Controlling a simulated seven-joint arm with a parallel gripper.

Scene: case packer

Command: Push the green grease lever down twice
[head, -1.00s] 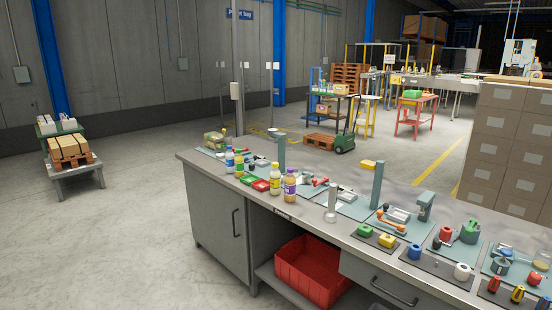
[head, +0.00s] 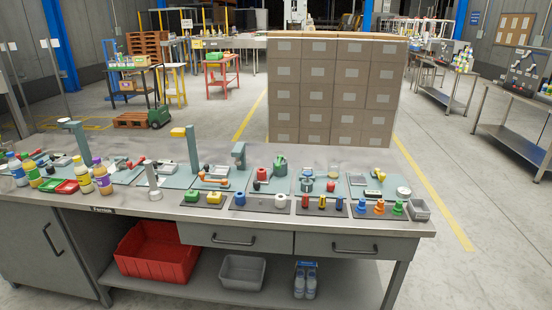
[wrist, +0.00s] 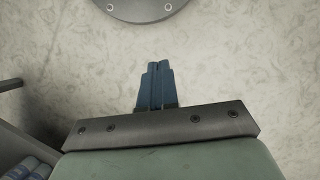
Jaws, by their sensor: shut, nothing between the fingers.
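On the bench top (head: 330,228), a green rounded fitting (head: 280,165) stands at the back on a teal plate, right of a red knob. It is small in the head view, and I cannot tell whether it carries the green grease lever or which way a lever points. My gripper (wrist: 158,66) shows only in the wrist view. Its two blue fingers are together with nothing between them, over pale mottled floor (wrist: 240,65). The gripper is apart from the bench fittings, and no lever shows in the wrist view.
Bottles (head: 103,176) and a teal post (head: 193,150) stand on the bench's left part. A red crate (head: 160,262) sits on the shelf below. Stacked cartons (head: 335,95) rise behind.

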